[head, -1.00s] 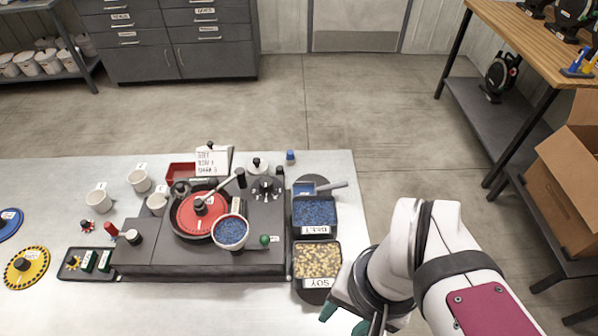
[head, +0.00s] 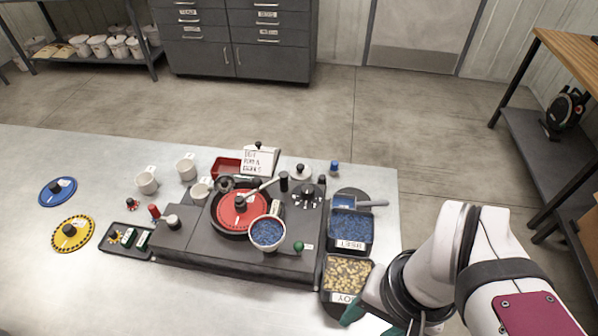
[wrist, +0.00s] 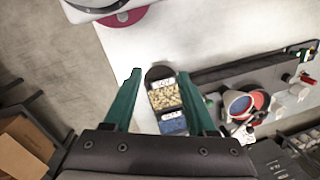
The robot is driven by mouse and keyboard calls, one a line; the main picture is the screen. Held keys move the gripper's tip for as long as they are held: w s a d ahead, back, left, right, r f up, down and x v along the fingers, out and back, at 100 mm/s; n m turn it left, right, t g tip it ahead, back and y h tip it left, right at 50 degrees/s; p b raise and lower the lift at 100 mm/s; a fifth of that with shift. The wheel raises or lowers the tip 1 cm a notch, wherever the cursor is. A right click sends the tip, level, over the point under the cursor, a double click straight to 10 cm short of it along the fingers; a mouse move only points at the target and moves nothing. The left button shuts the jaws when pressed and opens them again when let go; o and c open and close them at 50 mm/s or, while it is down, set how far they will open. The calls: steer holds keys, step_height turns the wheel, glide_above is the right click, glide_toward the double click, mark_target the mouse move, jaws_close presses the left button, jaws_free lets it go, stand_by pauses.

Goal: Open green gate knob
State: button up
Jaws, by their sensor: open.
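The green gate knob (head: 299,246) is a small round ball at the front right of the dark seed meter base (head: 220,262), beside the cup of blue seeds (head: 267,233). My gripper (head: 372,318) is at the front right of the table in the head view, right of and nearer than the knob and apart from it. In the wrist view my gripper (wrist: 158,75) has its two green fingers spread wide with nothing between them. My arm partly covers the fingers in the head view.
The soy bin (head: 347,277) and the beet bin (head: 350,229) stand between my gripper and the back right of the table. A red seed plate (head: 236,218) sits on the base. Yellow (head: 73,234) and blue (head: 58,190) plates lie on the left. The front left table is clear.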

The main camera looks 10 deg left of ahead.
steer(key=w+a+r+n+h, duration=0.1)
steer(key=w+a+r+n, duration=0.15)
steer(key=w+n, duration=0.25)
steer(key=w+a+r+n, duration=0.1)
steer(key=w+a+n, duration=0.2)
steer(key=w+n, duration=0.3)
steer(key=n, duration=0.8)
glide_above(299, 244)
steer(key=shift+h, duration=0.3)
step_height(299, 244, down, 14)
steer(key=shift+r, duration=0.1)
steer(key=shift+f, duration=0.6)
jaws_close()
